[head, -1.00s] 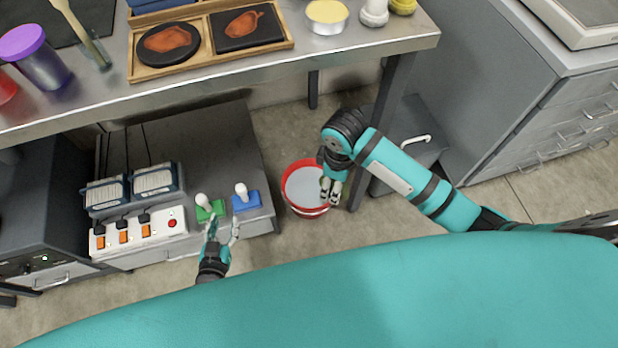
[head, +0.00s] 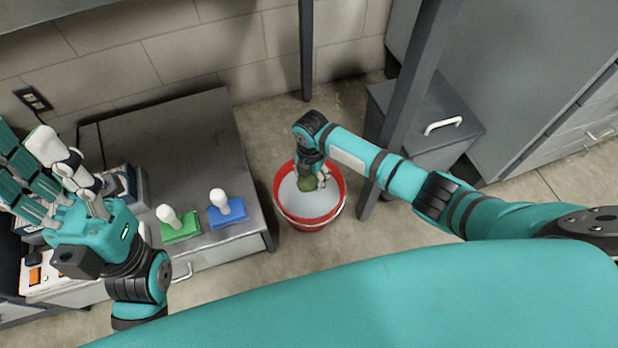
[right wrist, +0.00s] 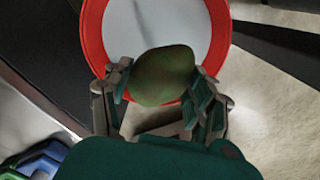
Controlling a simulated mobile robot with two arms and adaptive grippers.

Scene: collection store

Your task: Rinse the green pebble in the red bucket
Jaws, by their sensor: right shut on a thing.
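The green pebble (head: 309,184) is dull olive green and rounded. My right gripper (head: 318,180) is shut on it, over the red bucket (head: 309,224). The bucket stands on the floor and holds pale grey water (head: 293,196). In the right wrist view the pebble (right wrist: 163,76) sits between the fingers of the right gripper (right wrist: 160,84) and covers part of the rim of the bucket (right wrist: 94,35). I cannot tell whether the pebble touches the water. My left gripper (head: 55,180) is raised at the left, its fingers spread and empty.
A low grey cabinet (head: 178,125) left of the bucket carries a green stamp (head: 180,226) and a blue stamp (head: 228,212) with white knobs. A dark table leg (head: 408,95) rises close right of the bucket, beside a grey box with a white handle (head: 443,125).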

